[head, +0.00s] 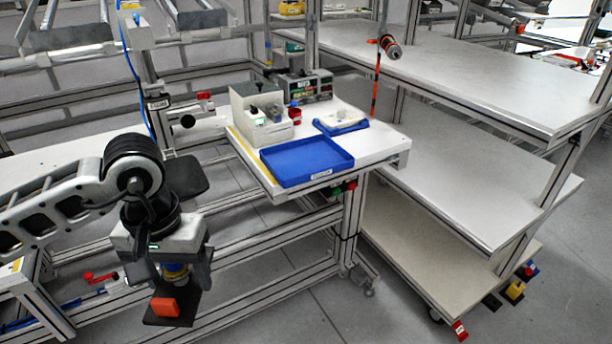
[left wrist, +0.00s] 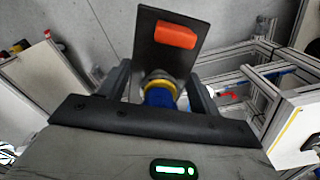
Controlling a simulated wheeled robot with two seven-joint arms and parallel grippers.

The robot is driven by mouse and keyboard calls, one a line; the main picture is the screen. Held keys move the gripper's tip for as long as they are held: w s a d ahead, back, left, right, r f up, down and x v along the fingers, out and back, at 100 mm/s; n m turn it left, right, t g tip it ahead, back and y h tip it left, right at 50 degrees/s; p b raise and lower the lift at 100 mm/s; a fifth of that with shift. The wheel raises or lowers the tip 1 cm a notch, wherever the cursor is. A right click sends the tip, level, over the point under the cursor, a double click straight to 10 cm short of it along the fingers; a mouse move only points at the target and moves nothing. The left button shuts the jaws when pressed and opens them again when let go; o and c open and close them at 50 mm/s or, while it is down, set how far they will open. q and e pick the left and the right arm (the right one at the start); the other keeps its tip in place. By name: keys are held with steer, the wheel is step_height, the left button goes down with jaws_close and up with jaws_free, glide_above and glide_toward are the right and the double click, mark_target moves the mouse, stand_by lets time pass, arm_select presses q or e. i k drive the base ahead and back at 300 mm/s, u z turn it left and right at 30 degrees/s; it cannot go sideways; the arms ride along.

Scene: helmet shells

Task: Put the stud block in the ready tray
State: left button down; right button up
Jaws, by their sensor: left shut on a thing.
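My left gripper (head: 177,267) is shut on what appears to be the stud block, a dark flat plate with an orange block (head: 165,307) on it and a blue and yellow round part between the fingers. In the left wrist view the dark plate (left wrist: 160,55) sticks out beyond the fingers, with the orange block (left wrist: 176,34) near its far end. The gripper hangs in the air at the lower left, clear of the table. A flat blue tray (head: 307,172), seemingly the ready tray, lies empty on the white table to the upper right of the gripper. My right gripper is not in view.
On the white table (head: 378,142) a smaller blue tray (head: 341,127) holds a pale thing behind the empty tray. A light box (head: 259,112) and a grey device (head: 308,87) stand at the back. A tiered shelf (head: 440,170) is at right. Aluminium rails run below the gripper.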

mark_target(306, 162)
steer(key=u, duration=0.6)
steer(key=k, duration=0.1)
steer(key=z, duration=1.3)
steer(key=i, duration=1)
steer(key=u, duration=0.05)
